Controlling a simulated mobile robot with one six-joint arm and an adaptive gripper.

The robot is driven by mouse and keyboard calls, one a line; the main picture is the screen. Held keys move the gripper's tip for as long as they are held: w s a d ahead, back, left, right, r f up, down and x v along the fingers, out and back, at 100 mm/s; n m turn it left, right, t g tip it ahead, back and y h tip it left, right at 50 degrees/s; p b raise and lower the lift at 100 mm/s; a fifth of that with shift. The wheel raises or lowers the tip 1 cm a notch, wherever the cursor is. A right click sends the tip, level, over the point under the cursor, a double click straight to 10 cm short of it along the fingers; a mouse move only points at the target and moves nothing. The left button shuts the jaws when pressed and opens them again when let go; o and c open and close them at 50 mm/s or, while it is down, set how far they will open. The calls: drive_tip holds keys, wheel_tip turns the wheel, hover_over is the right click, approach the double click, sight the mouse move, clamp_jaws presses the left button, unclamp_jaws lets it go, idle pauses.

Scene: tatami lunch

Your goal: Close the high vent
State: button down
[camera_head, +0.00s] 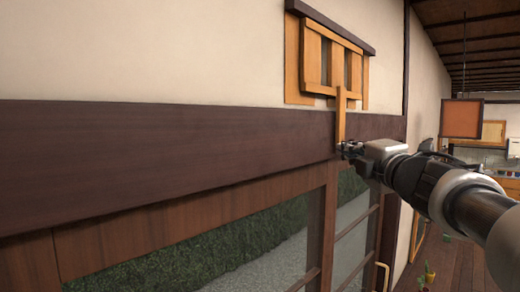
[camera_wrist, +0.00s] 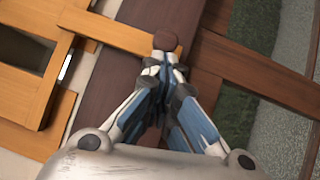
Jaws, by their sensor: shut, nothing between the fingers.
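The high vent (camera_head: 312,60) is a light wooden slatted panel in a frame high on the wall. Dark gaps show between its slats, so it stands at least partly open. A light wooden pull bar (camera_head: 340,118) hangs down from it over the dark beam. In the wrist view the bar (camera_wrist: 120,33) ends at a round brown knob (camera_wrist: 165,40). My gripper (camera_head: 349,150) is at the bar's lower end. Its fingers (camera_wrist: 163,72) are together and empty, right by the knob; I cannot tell whether they touch it.
A dark wooden beam (camera_head: 170,140) runs along the wall below the vent. Under it are glazed panels (camera_head: 352,225) with hedge and gravel behind. The room (camera_head: 465,190) opens out at the right, with an orange hanging panel (camera_head: 461,112).

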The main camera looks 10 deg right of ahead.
drive_tip(key=w+d+p, duration=0.2)
drive_tip(key=w+d, duration=0.2)
drive_tip(key=d, duration=0.1)
idle(0.5)
drive_tip(key=shift+a, duration=0.1)
